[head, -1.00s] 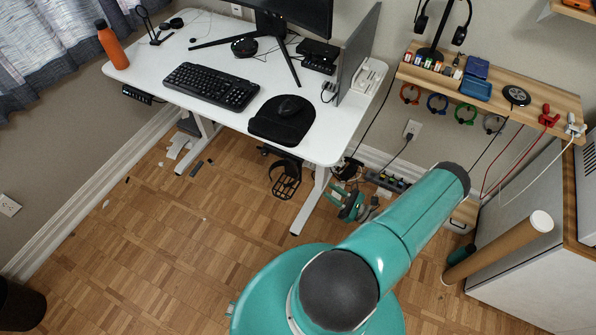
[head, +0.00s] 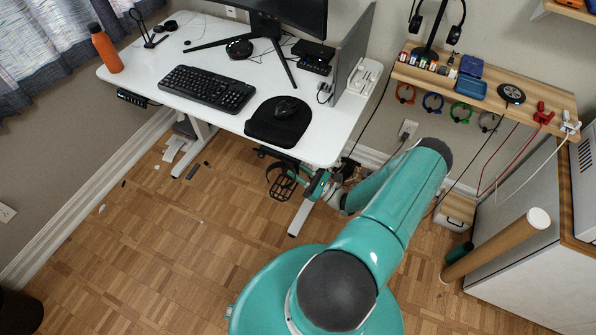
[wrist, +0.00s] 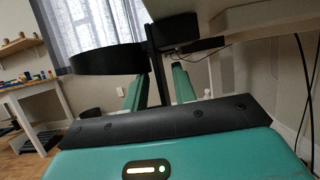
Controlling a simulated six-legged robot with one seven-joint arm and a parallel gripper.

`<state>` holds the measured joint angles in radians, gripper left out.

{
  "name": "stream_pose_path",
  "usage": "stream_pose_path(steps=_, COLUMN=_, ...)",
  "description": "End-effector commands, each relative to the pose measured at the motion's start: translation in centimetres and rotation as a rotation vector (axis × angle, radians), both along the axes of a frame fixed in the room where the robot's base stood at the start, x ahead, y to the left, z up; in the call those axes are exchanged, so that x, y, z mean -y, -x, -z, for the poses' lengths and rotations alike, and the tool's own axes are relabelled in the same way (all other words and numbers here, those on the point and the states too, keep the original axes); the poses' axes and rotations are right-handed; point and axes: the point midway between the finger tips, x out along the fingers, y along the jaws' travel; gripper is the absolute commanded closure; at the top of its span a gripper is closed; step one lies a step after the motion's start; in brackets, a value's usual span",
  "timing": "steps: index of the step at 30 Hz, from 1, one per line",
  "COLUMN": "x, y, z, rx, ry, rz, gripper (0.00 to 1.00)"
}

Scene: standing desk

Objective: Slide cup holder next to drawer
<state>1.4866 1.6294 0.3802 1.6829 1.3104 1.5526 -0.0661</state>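The cup holder (head: 283,182) is a black openwork basket hanging below the front edge of the white desk (head: 335,140). In the wrist view its black ring (wrist: 108,60) and dark upright (wrist: 155,70) stand just beyond my gripper. My gripper (head: 318,186) is at the right side of the cup holder, under the desk corner. In the wrist view two teal fingers (wrist: 156,92) appear spread, with the upright between or just past them; contact is unclear. No drawer under the desk is clearly visible.
A white desk leg (head: 302,215) stands close to my gripper. A black control panel (head: 132,97) is at the desk's front left. Cables hang on the right, near the wooden shelf (head: 540,100) and a cardboard tube (head: 500,245). The floor in front is mostly clear.

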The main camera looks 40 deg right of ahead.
Motion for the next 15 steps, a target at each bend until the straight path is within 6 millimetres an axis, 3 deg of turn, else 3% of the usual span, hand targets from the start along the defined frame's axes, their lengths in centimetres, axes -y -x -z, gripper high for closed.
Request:
stream_pose_path(steps=5, x=0.01, y=0.0, z=0.0, rx=0.0, ry=0.0, rz=0.0, gripper=0.73)
stream_pose_path(steps=9, x=0.01, y=0.01, z=0.0, rx=0.0, ry=0.0, rz=0.0, gripper=0.98)
stream_pose_path(steps=15, x=0.01, y=0.01, z=0.02, rx=0.0, ry=0.0, rz=0.0, gripper=1.0)
